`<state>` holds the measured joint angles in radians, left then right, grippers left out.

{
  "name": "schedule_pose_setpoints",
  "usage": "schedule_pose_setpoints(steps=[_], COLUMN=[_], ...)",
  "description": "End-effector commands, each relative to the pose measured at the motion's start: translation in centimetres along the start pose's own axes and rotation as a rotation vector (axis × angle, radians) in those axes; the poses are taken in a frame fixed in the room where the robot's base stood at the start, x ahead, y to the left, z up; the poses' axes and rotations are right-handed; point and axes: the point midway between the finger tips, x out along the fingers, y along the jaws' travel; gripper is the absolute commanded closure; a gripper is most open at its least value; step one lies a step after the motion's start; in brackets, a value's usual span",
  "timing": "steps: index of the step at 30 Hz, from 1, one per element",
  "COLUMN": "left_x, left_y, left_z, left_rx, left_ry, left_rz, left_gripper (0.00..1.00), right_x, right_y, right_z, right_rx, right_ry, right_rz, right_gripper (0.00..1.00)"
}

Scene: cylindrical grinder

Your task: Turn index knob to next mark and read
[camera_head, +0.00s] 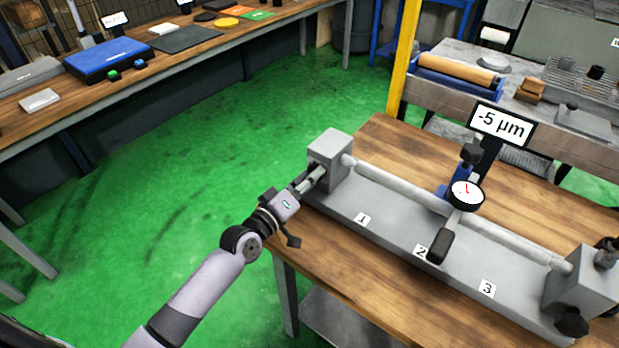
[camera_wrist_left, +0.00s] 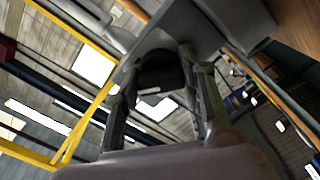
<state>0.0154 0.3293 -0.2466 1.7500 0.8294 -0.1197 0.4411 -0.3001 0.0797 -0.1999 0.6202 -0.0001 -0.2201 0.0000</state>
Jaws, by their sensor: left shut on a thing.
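The grey bench fixture (camera_head: 395,232) lies on the wooden table with marks 1, 2 and 3 along its front. A long shaft (camera_head: 400,186) runs between its left headstock (camera_head: 330,152) and right end block (camera_head: 582,283). My left gripper (camera_head: 314,178) is at the left face of the headstock, shut on the dark round index knob (camera_wrist_left: 160,68). In the head view the fingers hide the knob. The dial gauge (camera_head: 466,194) stands at the shaft near mark 2. The display (camera_head: 502,124) reads -5 µm. My right gripper is not in view.
The wooden table (camera_head: 385,135) has a free strip in front of the fixture. A black handle (camera_head: 440,246) sticks out near mark 2. A yellow post (camera_head: 403,60) stands behind the table. Green floor (camera_head: 200,150) is clear between this table and the left workbench (camera_head: 190,50).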

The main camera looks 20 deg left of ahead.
Motion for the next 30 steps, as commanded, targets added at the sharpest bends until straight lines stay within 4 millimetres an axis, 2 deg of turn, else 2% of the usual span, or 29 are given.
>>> schedule_pose_setpoints(steps=[15,30], left_x=[0.0,0.0], left_y=[-0.1,-0.2], left_z=[0.0,0.0], left_rx=[0.407,0.550], left_ry=[-0.003,-0.003], left_rz=[-0.003,-0.003], left_gripper=[0.90,0.90], right_x=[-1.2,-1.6], right_y=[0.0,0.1], right_z=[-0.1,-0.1], right_rx=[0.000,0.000], right_ry=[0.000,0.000], right_rz=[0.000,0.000], right_gripper=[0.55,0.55])
